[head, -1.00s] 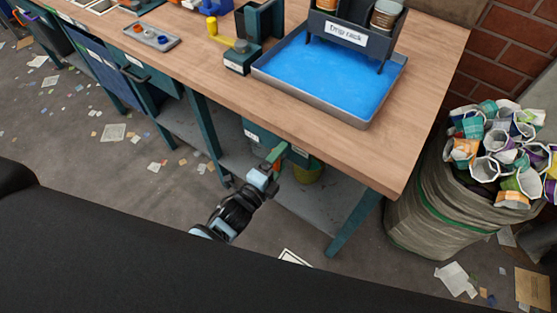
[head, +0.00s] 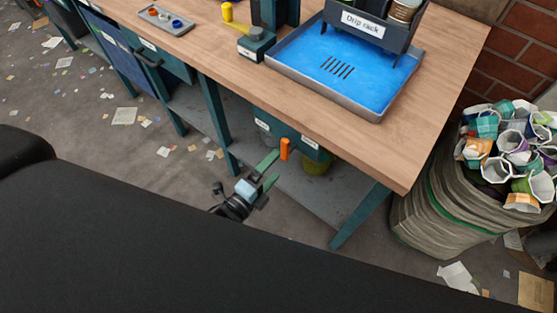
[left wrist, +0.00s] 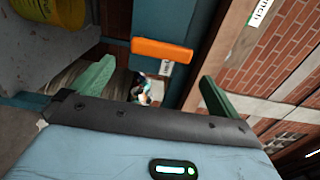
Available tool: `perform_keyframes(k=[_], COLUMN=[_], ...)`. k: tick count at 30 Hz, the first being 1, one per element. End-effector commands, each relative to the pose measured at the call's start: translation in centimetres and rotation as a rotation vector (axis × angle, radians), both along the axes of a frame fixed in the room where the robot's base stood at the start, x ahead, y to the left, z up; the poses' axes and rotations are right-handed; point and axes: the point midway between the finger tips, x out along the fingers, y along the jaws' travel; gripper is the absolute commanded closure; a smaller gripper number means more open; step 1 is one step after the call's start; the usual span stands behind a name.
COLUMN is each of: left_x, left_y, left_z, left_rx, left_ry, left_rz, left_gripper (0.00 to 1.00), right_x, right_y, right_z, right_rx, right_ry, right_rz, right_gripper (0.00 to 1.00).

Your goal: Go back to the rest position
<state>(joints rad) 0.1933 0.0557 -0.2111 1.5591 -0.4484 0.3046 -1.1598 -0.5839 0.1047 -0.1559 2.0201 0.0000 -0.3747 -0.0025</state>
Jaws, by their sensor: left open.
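My left gripper (head: 274,167) is low in front of the workbench, below the level of its top. Its two green fingers are apart with nothing between them in the head view. An orange bar (head: 285,148) stands just beyond the fingertips, in front of a teal box under the bench. In the left wrist view the orange bar (left wrist: 162,50) lies ahead, between and beyond the open fingers (left wrist: 155,88). I cannot tell whether the bar is a fixed handle. My right gripper is not in view.
The wooden workbench (head: 225,80) has a blue-bottomed tray (head: 350,75) under a drip rack (head: 362,22). A bench leg (head: 360,215) stands to the right of the gripper. A full sack of cups (head: 430,210) stands at the right. Paper scraps litter the floor.

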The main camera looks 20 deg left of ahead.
Motion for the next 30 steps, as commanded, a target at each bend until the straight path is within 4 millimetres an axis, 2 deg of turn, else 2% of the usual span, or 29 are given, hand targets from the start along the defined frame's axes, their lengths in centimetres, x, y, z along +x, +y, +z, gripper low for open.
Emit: perform_keyframes(k=[19,22,26,30], left_x=[-0.4,-1.0,-3.8,-9.0], left_y=[0.2,0.4,1.6,3.5], left_z=[0.0,-0.1,-0.5,-0.9], left_rx=[0.0,-0.028,-0.172,-0.445], left_ry=[0.0,0.029,0.166,0.403], left_rz=[0.0,0.01,0.063,0.184], left_gripper=[0.0,0.0,0.0,0.0], right_x=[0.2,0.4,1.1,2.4], right_y=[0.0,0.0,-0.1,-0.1], right_z=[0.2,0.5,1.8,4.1], right_rx=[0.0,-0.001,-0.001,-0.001], right_ry=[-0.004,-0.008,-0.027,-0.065], right_rz=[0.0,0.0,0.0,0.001], right_gripper=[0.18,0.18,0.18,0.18])
